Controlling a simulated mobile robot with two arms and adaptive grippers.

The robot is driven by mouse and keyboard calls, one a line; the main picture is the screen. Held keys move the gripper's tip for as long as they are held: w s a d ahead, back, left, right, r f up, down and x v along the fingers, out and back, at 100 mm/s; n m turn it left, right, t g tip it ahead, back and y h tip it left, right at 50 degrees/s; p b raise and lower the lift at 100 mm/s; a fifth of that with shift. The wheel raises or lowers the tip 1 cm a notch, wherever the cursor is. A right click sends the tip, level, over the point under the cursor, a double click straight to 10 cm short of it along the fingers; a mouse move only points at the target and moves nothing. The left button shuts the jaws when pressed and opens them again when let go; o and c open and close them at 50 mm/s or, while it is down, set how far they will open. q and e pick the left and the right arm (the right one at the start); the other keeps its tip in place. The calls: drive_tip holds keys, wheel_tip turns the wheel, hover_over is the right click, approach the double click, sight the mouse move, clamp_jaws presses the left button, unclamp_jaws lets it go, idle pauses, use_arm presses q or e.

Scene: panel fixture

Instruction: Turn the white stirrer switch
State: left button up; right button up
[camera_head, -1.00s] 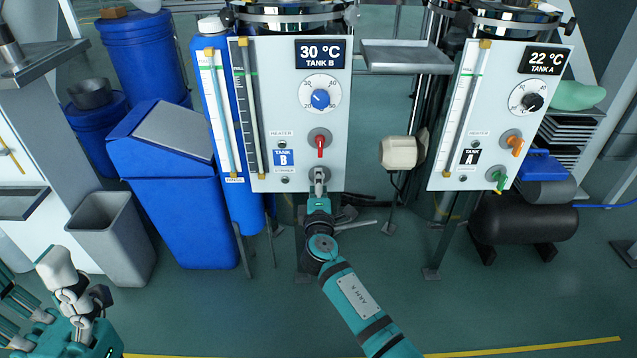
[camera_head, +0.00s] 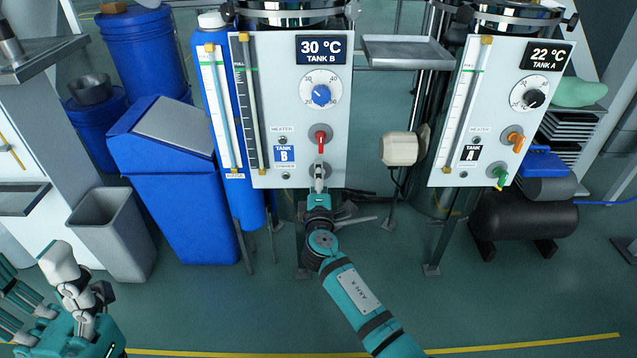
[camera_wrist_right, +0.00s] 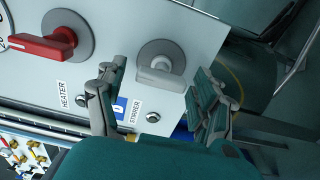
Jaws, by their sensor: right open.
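The stirrer switch (camera_wrist_right: 160,65) is a white-grey handle on a round grey disc, on the panel marked Tank B. It lies between the two fingers of my right gripper (camera_wrist_right: 160,75), which is open, with one finger on each side. A gap shows between each finger and the handle, so the gripper is not closed on it. In the head view my right gripper (camera_head: 319,180) is in front of the switch and mostly hides it. The STIRRER label (camera_wrist_right: 134,112) shows beside the switch.
The red heater switch (camera_head: 320,138) is directly above the stirrer switch, with a blue dial (camera_head: 321,94) higher up. The Tank A panel (camera_head: 490,110) with orange and green switches is to the right. A blue bin (camera_head: 180,215) stands to the left.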

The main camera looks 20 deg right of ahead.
drive_tip(key=v, duration=1.2)
